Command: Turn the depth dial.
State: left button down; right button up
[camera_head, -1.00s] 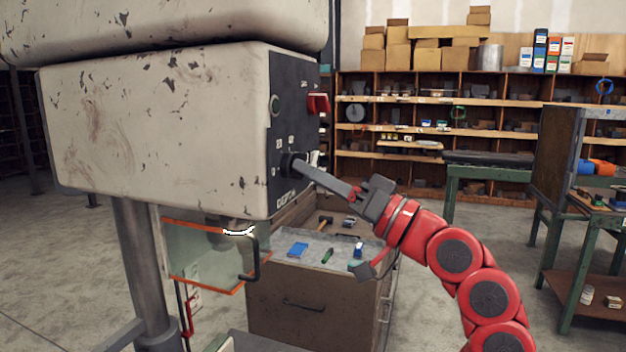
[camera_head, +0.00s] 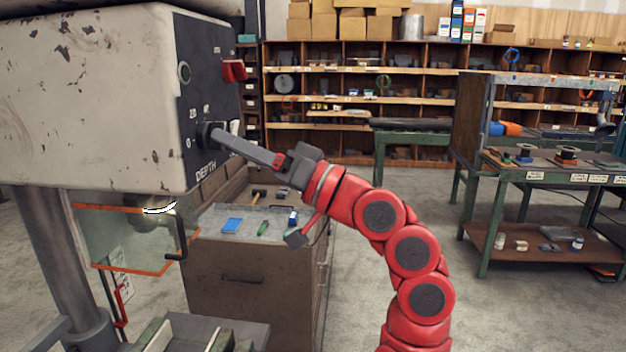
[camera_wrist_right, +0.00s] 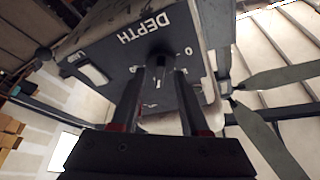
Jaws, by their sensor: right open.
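The depth dial (camera_head: 210,135) is a dark round knob on the black control panel of the worn white drill head. The word DEPTH is printed below it and numbers run around it. My right gripper (camera_head: 224,141) reaches it from the right, with its fingers at the dial. In the right wrist view the dial (camera_wrist_right: 160,58) is between the two fingertips of my open right gripper (camera_wrist_right: 158,75). I cannot tell whether the fingers touch it. My left gripper is not in view.
An orange-edged clear guard (camera_head: 120,235) hangs below the head. A cabinet (camera_head: 245,285) with small tools on top stands behind. A green workbench (camera_head: 560,175) is at right.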

jog(key=b+v, duration=0.1)
jog(key=v, duration=1.5)
jog(key=shift+d, duration=0.2)
jog(key=shift+f, duration=0.1)
